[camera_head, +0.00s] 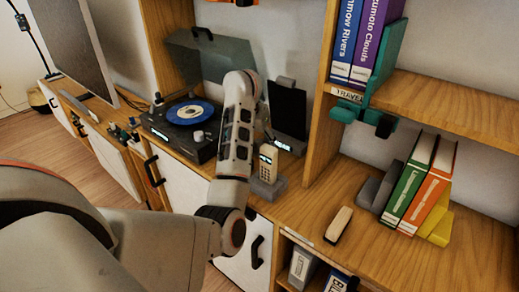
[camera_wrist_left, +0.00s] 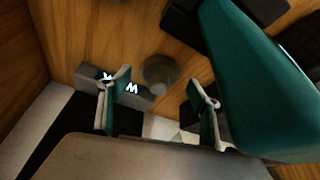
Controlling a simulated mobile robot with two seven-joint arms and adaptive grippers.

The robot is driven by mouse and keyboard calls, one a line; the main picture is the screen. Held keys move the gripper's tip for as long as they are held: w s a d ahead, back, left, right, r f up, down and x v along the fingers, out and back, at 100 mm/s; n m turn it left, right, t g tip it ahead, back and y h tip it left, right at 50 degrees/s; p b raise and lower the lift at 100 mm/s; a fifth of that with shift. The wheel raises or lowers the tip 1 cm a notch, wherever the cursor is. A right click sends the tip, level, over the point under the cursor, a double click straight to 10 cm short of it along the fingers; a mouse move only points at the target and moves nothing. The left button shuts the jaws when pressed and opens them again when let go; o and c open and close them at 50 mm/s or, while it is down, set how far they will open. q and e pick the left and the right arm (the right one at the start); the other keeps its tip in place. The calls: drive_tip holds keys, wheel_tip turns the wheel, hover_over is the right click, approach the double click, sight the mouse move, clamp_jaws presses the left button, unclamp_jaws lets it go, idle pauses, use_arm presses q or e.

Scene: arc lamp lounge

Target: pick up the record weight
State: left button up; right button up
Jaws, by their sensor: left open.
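In the left wrist view, a small grey round piece (camera_wrist_left: 160,72), seen from above, stands on the wooden top; it looks like the record weight. My left gripper (camera_wrist_left: 158,92) is open and empty. Its two fingers show at either side of the grey piece in that picture, with a gap between them. I cannot tell how far above it they are. In the head view my left arm reaches over the cabinet and hides its own fingers; I cannot make out the weight there. My right gripper is not in view.
A grey block with white letters (camera_wrist_left: 130,92) sits beside the round piece. A large teal form (camera_wrist_left: 255,80) crosses the wrist view's right. In the head view are a turntable (camera_head: 172,136) with raised lid (camera_head: 222,58), a black panel (camera_head: 288,108) and a beige handset (camera_head: 268,162).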

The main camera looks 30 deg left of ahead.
use_arm(q)
drive_tip(key=x, duration=0.2)
drive_tip(key=shift+w+f, duration=0.1)
drive_tip(key=shift+f, duration=0.15)
drive_tip(key=shift+r, duration=0.1)
drive_tip(key=c, duration=1.3)
drive_tip(key=shift+c, duration=0.2)
drive_tip(key=shift+r, duration=0.1)
